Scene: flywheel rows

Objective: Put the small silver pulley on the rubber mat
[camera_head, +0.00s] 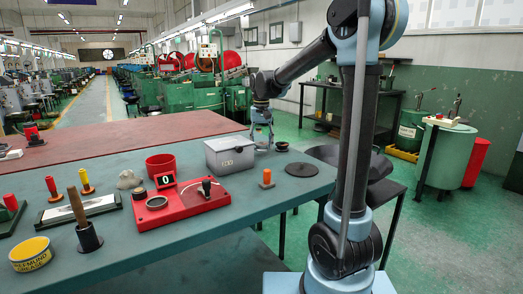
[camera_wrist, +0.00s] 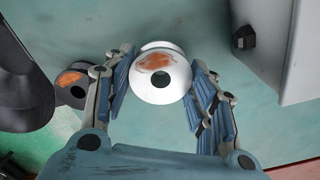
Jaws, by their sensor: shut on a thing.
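The small silver pulley (camera_wrist: 160,74) is between my gripper's fingers in the wrist view. It is a pale metal disc with a dark centre hole and an orange-brown patch on its face. My gripper (camera_wrist: 160,82) is shut on it, with the blue finger pads at its left and right sides. In the head view my gripper (camera_head: 262,139) points down at the table's far side, just right of the grey box. I cannot tell whether the pulley touches the table. The rubber mat (camera_head: 301,169) looks like a flat dark disc near the table's right edge, with nothing on it.
A dark pulley (camera_head: 282,146) lies right of my gripper; a dark ring with an orange patch (camera_wrist: 72,88) shows beside the left finger. The lidded grey box (camera_head: 230,153) stands close on the left.

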